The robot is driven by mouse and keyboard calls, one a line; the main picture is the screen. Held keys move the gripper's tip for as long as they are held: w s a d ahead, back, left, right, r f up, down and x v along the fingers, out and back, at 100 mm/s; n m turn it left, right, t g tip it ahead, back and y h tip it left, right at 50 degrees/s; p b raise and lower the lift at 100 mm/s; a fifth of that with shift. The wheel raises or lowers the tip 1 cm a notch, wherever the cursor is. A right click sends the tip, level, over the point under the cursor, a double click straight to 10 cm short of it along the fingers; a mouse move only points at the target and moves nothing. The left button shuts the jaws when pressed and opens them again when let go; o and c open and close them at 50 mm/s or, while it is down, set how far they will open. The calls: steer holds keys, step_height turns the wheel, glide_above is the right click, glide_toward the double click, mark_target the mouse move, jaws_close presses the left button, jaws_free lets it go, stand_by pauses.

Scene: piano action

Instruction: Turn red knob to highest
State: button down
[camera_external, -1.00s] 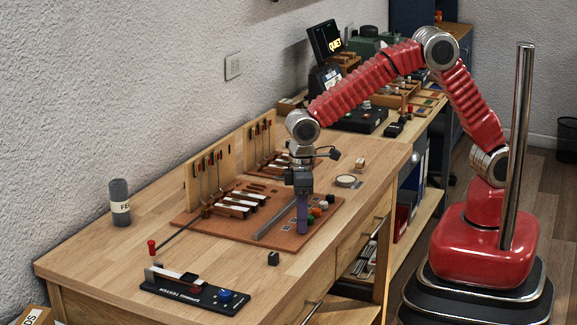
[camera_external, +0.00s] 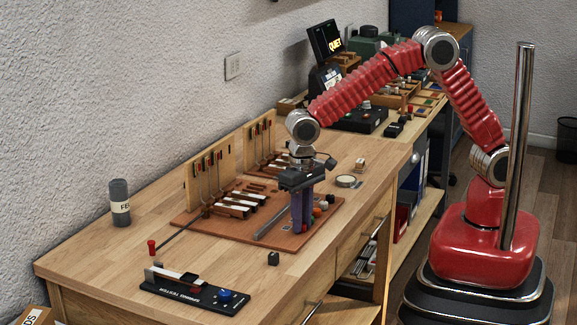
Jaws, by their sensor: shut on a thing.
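My gripper (camera_external: 302,228) points straight down over the near right part of the brown board (camera_external: 230,232). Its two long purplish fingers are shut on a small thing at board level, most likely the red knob. Just right of the fingers, an orange-red knob (camera_external: 317,212) and a darker knob (camera_external: 331,199) stand in a row along the board's edge.
Model piano keys and hammers (camera_external: 235,205) stand left of my gripper, with a grey bar (camera_external: 268,226) nearer. A spring tester (camera_external: 195,292) with a blue knob, a small dark block (camera_external: 273,258) and a grey can (camera_external: 119,203) are on the table.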

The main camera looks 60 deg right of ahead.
steer(key=shift+w+r, duration=0.1)
stand_by(0.4)
steer(key=c, duration=1.8)
jaws_free()
steer(key=shift+c, duration=0.2)
step_height(320, 180, up, 14)
steer(key=shift+f, duration=0.2)
